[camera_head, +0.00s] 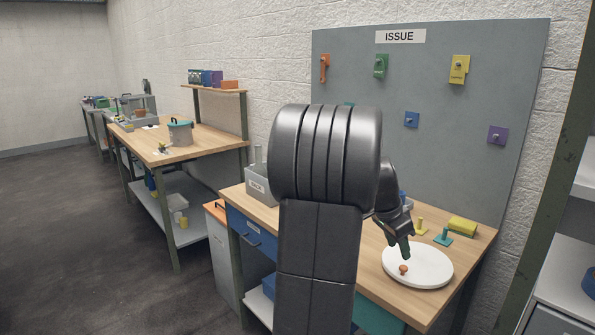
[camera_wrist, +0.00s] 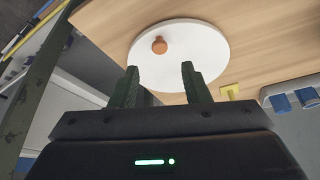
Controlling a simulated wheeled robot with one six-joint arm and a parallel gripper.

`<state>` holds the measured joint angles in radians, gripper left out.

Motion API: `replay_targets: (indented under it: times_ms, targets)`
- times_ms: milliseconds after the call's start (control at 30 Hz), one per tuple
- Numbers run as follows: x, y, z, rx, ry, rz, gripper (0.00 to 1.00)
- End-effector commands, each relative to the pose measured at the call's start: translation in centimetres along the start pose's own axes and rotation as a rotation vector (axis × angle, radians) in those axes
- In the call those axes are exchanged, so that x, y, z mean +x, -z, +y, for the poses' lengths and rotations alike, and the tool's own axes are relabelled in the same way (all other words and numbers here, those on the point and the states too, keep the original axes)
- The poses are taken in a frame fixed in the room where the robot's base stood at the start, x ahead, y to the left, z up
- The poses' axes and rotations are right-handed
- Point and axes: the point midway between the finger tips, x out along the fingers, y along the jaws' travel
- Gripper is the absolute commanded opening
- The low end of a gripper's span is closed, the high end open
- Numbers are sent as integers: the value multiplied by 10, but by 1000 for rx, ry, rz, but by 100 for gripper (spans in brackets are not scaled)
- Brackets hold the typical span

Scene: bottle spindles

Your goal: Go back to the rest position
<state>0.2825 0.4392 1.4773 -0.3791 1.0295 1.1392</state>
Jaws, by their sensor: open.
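My gripper (camera_wrist: 158,84) is open, its two dark fingers apart with nothing between them. In the head view my gripper (camera_head: 405,250) hangs over the far-left part of a round white disc (camera_head: 425,268) on the wooden bench. A small orange-brown knob-like object (camera_head: 403,269) sits on the disc, just below my fingertips. In the wrist view the orange-brown object (camera_wrist: 159,45) lies on the white disc (camera_wrist: 205,45), beyond the fingertips and apart from them.
A yellow peg (camera_head: 420,227), a teal peg (camera_head: 443,237) and a yellow-green block (camera_head: 462,226) stand behind the disc. A grey ISSUE board (camera_head: 440,130) with several coloured holders rises behind. A grey bin (camera_head: 262,188) stands at the bench's left. My arm hides the bench's middle.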

Motion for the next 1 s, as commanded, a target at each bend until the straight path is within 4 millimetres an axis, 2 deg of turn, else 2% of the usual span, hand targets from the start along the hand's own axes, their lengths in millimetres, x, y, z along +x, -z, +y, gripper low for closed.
replay_targets:
  times_ms: [33, 200, 400, 1000]
  targets:
    - [12, 0, 1, 1, -4, -2, 42]
    - [43, -1, 1, 0, -3, -3, 42]
    - [66, 0, 1, 0, -2, -2, 42]
    - [65, 0, 0, -8, 5, 0, 42]
